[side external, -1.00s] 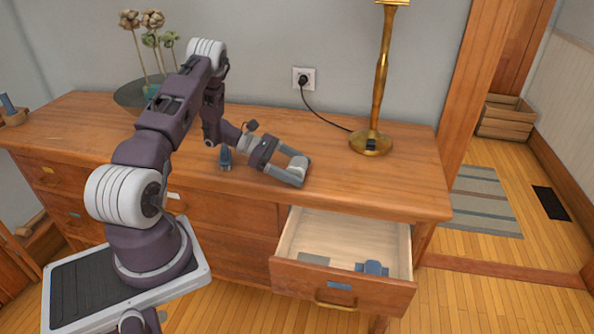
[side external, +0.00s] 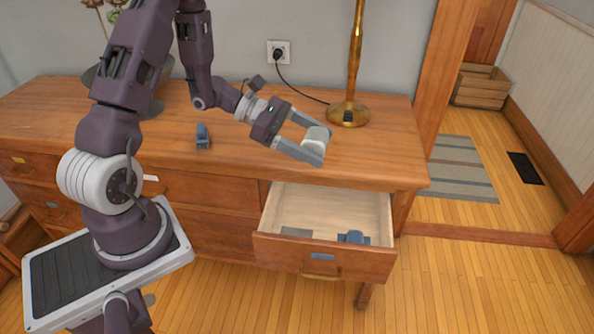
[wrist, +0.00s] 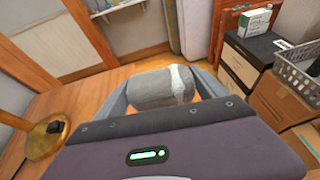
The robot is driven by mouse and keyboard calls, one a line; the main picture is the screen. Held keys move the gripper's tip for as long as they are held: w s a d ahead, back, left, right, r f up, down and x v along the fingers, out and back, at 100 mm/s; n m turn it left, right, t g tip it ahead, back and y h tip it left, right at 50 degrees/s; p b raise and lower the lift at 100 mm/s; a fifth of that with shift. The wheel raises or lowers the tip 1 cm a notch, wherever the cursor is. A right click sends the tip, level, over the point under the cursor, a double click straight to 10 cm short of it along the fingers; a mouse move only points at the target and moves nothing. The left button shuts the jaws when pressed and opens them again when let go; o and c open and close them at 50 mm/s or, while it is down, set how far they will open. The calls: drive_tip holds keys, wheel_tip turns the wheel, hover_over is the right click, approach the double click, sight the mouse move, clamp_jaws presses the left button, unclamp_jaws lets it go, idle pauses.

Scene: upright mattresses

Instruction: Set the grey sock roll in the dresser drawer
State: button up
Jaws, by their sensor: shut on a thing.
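My gripper (side external: 311,146) is shut on the grey sock roll (side external: 316,138), holding it in the air over the front right part of the dresser top. In the wrist view the roll (wrist: 160,88) lies across between the two fingers, with a white band near its right end. The dresser drawer (side external: 322,262) is pulled open, below the roll and in front of the dresser. In it lie a blue item (side external: 353,237) at the right and a flat grey item (side external: 297,231) at the left.
A brass lamp (side external: 348,112) stands on the dresser top (side external: 230,165) behind my gripper, with a cord to a wall outlet (side external: 278,53). A small blue object (side external: 202,136) stands on the top to the left. The drawer's middle and back are bare.

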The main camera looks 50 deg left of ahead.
drive_tip(key=s+d+m+g+h, duration=0.2)
drive_tip(key=s+d+m+g, duration=1.15)
drive_tip(key=d, duration=0.25)
drive_tip(key=s+a+f+m+g+y, duration=0.1)
drive_tip(key=s+a+m+g+y, duration=0.25)
drive_tip(key=s+m+y, duration=0.35)
drive_tip(key=s+a+f+m+g+y, duration=0.25)
drive_tip(key=s+m+g+y, duration=0.25)
drive_tip(key=m+y, duration=0.35)
drive_tip(key=w+a+r+m+t+y, duration=0.4)
drive_tip(key=w+a+m+t+y, duration=0.75)
drive_tip(key=m+t, duration=0.3)
drive_tip(key=w+d+r+m+t+h, duration=0.3)
drive_tip(key=w+r+m+t+h, duration=0.1)
drive_tip(key=w+m+t, duration=0.3)
drive_tip(key=w+d+r+m+t+h, duration=0.35)
drive_tip(key=w+m+h, duration=0.2)
drive_tip(key=w, duration=0.35)
drive_tip(key=n+g+y, duration=0.5)
drive_tip(key=n+g, duration=1.6)
hover_over(190, 120)
wheel_tip(190, 120, down, 12)
drive_tip(key=r, duration=0.1)
wheel_tip(190, 120, down, 9)
drive_tip(key=shift+f, duration=0.15)
drive_tip(key=shift+d+h, duration=0.1)
drive_tip(key=shift+h, duration=0.15)
